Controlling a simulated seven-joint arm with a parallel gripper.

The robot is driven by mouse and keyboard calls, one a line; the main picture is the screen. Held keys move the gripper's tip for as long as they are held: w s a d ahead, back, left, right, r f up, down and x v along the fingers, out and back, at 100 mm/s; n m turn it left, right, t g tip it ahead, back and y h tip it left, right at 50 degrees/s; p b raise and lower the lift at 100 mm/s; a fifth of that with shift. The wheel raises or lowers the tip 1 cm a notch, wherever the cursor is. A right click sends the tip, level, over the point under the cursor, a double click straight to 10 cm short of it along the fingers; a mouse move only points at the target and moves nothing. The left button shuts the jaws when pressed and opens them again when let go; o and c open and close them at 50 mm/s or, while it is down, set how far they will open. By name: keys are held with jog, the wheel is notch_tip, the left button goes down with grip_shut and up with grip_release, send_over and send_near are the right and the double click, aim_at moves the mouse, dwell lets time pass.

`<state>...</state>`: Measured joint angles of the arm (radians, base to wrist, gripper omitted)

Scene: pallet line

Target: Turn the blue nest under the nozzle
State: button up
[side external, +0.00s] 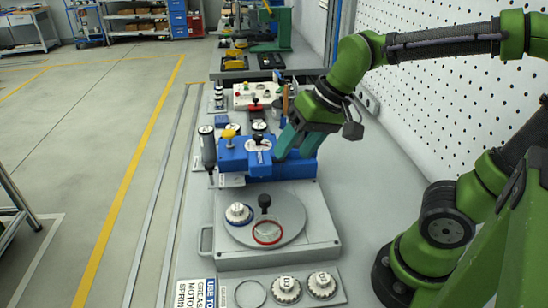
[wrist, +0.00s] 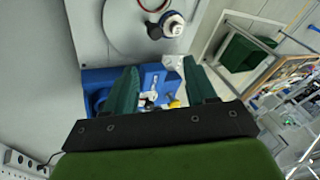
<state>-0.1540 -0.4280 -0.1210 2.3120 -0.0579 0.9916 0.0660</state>
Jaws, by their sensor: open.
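A grey turntable (side external: 290,210) sits on a metal base plate. The blue nest (side external: 239,221) is a blue ring at the turntable's left, with a white capped part in it. The red nest (side external: 267,241) is a red ring at the front. A black upright knob (side external: 264,203) stands between them; it also shows in the wrist view (wrist: 155,31). The blue dispensing head (side external: 258,160) is behind the turntable; I cannot make out its nozzle. My gripper (side external: 280,152) is open and empty, its teal fingers beside the blue head, apart from the knob; it also shows in the wrist view (wrist: 160,66).
A front tray holds white capped parts (side external: 286,288) and an empty ring (side external: 250,294). A dark cylinder (side external: 208,147) stands left of the blue head. A control box with a red button (side external: 257,101) is farther back. The bench right of the base plate is clear.

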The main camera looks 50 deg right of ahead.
jog(key=w+d+f+m+g+h, duration=0.1)
jog(key=w+f+m+g+h, duration=0.1)
jog(key=w+m+g, duration=0.75)
jog(key=m, duration=2.2)
send_near(263, 197)
jog(key=shift+h, duration=0.3)
jog(key=x, duration=0.9)
jog(key=shift+s+a+r, duration=0.1)
jog(key=shift+a, duration=0.15)
jog(key=shift+c, duration=0.5)
grip_shut()
